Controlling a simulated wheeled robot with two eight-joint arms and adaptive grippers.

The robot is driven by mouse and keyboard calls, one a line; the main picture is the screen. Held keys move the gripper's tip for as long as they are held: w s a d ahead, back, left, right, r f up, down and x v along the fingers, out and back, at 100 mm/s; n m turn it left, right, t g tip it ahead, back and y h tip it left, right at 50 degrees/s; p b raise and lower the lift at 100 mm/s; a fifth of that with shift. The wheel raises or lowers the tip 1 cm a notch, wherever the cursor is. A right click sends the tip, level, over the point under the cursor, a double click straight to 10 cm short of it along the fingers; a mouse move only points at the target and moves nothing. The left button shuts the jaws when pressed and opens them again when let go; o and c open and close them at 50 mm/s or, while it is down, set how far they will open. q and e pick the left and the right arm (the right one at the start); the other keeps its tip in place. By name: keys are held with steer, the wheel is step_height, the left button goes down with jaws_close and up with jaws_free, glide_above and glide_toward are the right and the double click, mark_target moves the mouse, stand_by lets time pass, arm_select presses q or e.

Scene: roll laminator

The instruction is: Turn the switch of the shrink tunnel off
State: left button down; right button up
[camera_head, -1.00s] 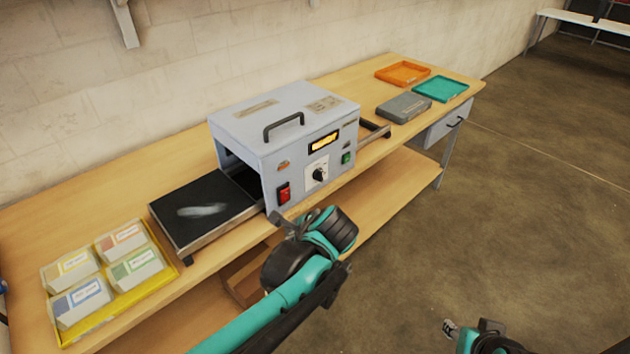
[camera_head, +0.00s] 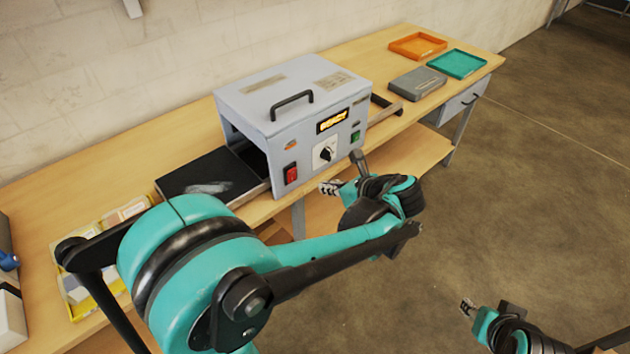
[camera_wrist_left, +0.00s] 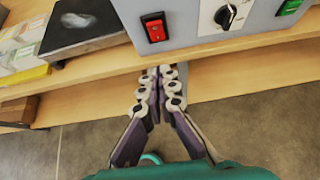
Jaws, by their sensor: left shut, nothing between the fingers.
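The shrink tunnel (camera_head: 262,132) is a pale grey-blue box on the bench with a black top handle and a lit amber display (camera_head: 332,121). Its front carries a red switch (camera_head: 291,174), a black dial (camera_head: 325,153) on a white plate and a green switch (camera_head: 355,136). The left wrist view also shows the red switch (camera_wrist_left: 155,28), the dial (camera_wrist_left: 225,16) and the green switch (camera_wrist_left: 289,6). My left gripper (camera_head: 328,187) is shut and empty, apart from the panel, in front of and below it. My right gripper (camera_head: 467,307) is low at right, too small to judge.
A black conveyor plate (camera_head: 200,176) with a clear item on it leads into the tunnel. A yellow tray of boxes (camera_head: 80,300) is partly hidden by my left arm. A grey case (camera_head: 417,83), an orange tray (camera_head: 417,46) and a teal tray (camera_head: 457,64) lie behind at right.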

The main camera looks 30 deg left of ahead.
mark_target(293, 174)
arm_select(q)
steer(key=shift+w+a+r+b+x, duration=0.1)
steer(key=shift+a+r+b+x, duration=0.4)
steer(key=shift+x, duration=1.5)
steer(key=shift+w+r+b+x, duration=0.2)
steer(key=shift+b+x, duration=0.55)
steer(key=shift+x, duration=1.25)
steer(key=shift+w+a+r+b+x, duration=0.1)
steer(key=shift+a+r+b+x, duration=0.3)
steer(key=shift+x, duration=1.6)
steer(key=shift+d+r, duration=0.1)
steer(key=shift+d, duration=0.05)
steer(key=shift+a+r+h+p, duration=0.4)
steer(key=shift+r+h+p, duration=0.1)
steer(key=shift+p, duration=0.25)
steer(key=shift+w+f, duration=0.1)
steer(key=shift+f, duration=0.25)
steer(key=shift+r, duration=0.1)
